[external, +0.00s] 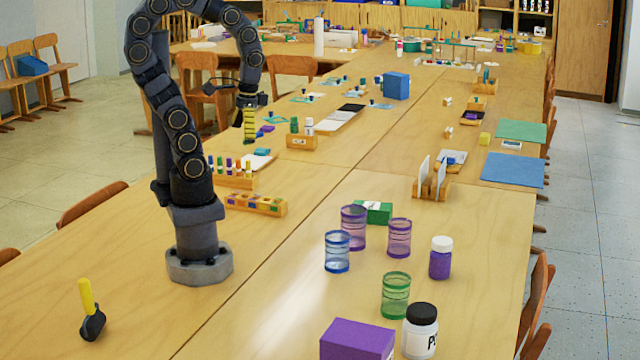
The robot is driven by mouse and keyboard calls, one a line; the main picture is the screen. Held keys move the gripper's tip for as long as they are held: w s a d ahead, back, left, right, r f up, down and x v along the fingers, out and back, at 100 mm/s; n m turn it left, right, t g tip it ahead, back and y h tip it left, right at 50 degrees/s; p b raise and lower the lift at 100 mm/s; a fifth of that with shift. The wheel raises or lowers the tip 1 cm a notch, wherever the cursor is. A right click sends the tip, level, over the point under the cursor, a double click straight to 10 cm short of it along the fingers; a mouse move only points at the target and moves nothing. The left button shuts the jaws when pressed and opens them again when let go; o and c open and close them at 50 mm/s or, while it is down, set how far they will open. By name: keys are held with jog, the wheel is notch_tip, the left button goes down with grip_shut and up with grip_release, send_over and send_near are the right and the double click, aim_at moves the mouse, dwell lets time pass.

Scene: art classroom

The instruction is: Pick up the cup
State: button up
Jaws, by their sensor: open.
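Several clear ribbed cups stand on the table at the front right. There is a larger purple cup (353,228), a smaller purple cup (399,238), a blue cup (336,251) and a green cup (396,295). I cannot tell which one the task means. My gripper (248,128) hangs over the table farther back and to the left, well apart from all the cups. It is open and points down, with yellow ribbed fingers; the gap between them is hard to see from this side. No cup is between them.
A green box (373,212) stands close behind the cups. A purple jar (440,258), a black-lidded jar (420,332) and a purple box (357,341) stand around them. Wooden holders (255,204) lie near my base. The front left tabletop is mostly clear.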

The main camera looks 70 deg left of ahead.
jog(key=w+d+f+m, duration=0.3)
jog(key=w+f+m, duration=0.3)
jog(key=w+m, duration=0.4)
jog(key=m+t, duration=0.2)
jog(key=m, duration=0.7)
send_over(337, 242)
jog(key=w+a, duration=0.1)
jog(key=a, duration=0.1)
notch_tip(337, 242, down, 12)
jog(key=shift+w+a+f, duration=0.1)
jog(key=shift+a+f, duration=0.05)
jog(key=shift+f, duration=1.7)
jog(key=shift+w+a+f, duration=0.1)
jog(key=shift+f, duration=1.7)
jog(key=c, duration=1.2)
